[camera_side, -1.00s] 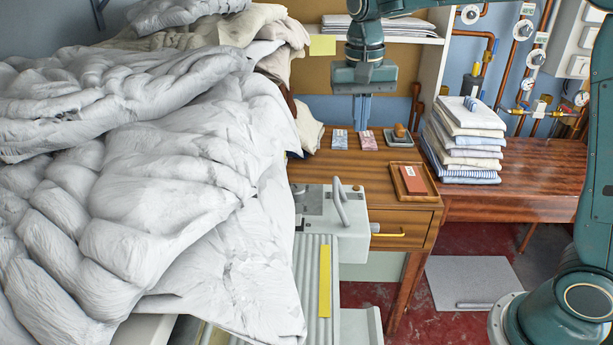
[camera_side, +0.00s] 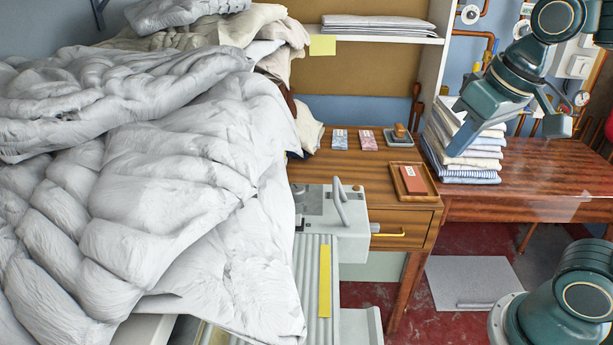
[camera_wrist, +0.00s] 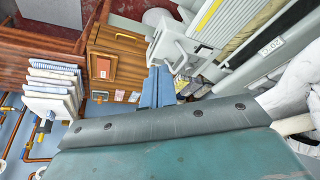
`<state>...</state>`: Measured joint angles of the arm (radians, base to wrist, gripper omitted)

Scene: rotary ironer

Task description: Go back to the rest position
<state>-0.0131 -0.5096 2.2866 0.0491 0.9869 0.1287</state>
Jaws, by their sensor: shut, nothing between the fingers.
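My gripper (camera_side: 477,122) hangs at the upper right of the side view, in front of the stack of folded linen, on the folded-back teal arm. In the wrist view its two blue fingers (camera_wrist: 157,86) lie close together with nothing between them. No object hangs from the gripper.
The folded linen stack (camera_side: 470,162) stands on the right-hand table. The ironer (camera_side: 335,222) with a yellow strip (camera_side: 324,280) stands at centre. A wooden tray (camera_side: 428,172) holds a red-brown block. Crumpled white bedding (camera_side: 150,190) fills the left. The floor mat (camera_side: 475,278) is mostly clear.

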